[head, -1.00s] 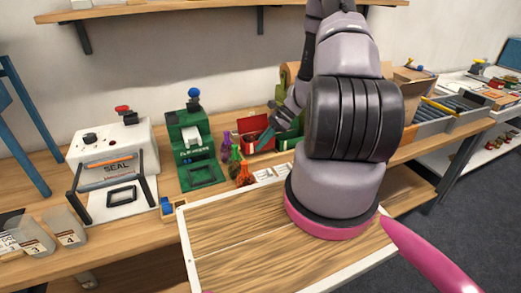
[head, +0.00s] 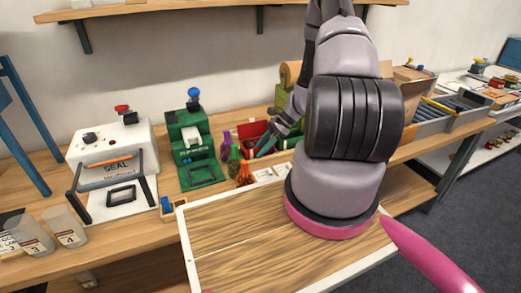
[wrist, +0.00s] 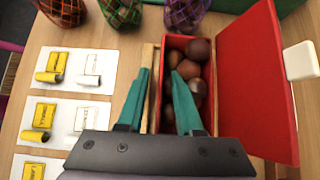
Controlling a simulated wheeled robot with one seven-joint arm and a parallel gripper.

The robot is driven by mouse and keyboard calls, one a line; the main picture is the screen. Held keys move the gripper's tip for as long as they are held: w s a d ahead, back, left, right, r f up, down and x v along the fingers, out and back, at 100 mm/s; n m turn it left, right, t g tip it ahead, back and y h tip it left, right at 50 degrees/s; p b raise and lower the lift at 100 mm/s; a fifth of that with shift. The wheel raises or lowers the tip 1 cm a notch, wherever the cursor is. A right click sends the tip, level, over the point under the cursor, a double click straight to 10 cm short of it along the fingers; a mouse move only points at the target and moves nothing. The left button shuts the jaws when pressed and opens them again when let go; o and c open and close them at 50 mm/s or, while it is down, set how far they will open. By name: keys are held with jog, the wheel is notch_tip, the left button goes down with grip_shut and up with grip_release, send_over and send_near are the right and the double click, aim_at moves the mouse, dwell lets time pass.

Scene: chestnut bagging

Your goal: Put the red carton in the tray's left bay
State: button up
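The red carton (head: 248,127) stands on the bench with its lid up, partly hidden by my gripper in the head view. In the wrist view the carton (wrist: 178,43) is open with several brown chestnuts in it, and its lid (wrist: 255,85) leans out to the right. Contact cannot be told. The pale-rimmed wooden tray (head: 186,243) is in front, bare where visible, with a thin line across its floor; my arm hides part of it.
Net bags, purple, green and orange (head: 244,175), stand left of the carton. White label cards (wrist: 88,68) with yellow pieces lie beside it. A green box (head: 292,141) is close on the right. A green machine (head: 193,150) and white sealer (head: 110,150) stand further left.

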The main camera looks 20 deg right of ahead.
jog(key=v, duration=1.2)
jog(key=shift+r, duration=0.15)
jog(key=s+a+r+n+t+h, duration=0.1)
jog(key=a+r+n+h, duration=0.2)
jog(key=r, duration=0.8)
jog(key=a+r+n+h, duration=0.1)
jog(key=a+r+n, duration=0.35)
jog(key=r, duration=0.75)
jog(key=s+a+r+n+t+h, duration=0.1)
jog(key=s+a+r+n+t, duration=0.2)
jog(key=s+r, duration=0.5)
jog(key=s+a+r+n+t+h, duration=0.2)
jog(key=s+a+r, duration=0.3)
jog(key=s+r, duration=0.3)
jog(key=shift+r+n+t, duration=0.25)
jog(key=shift+n+t, duration=0.35)
jog(key=shift+n, duration=0.05)
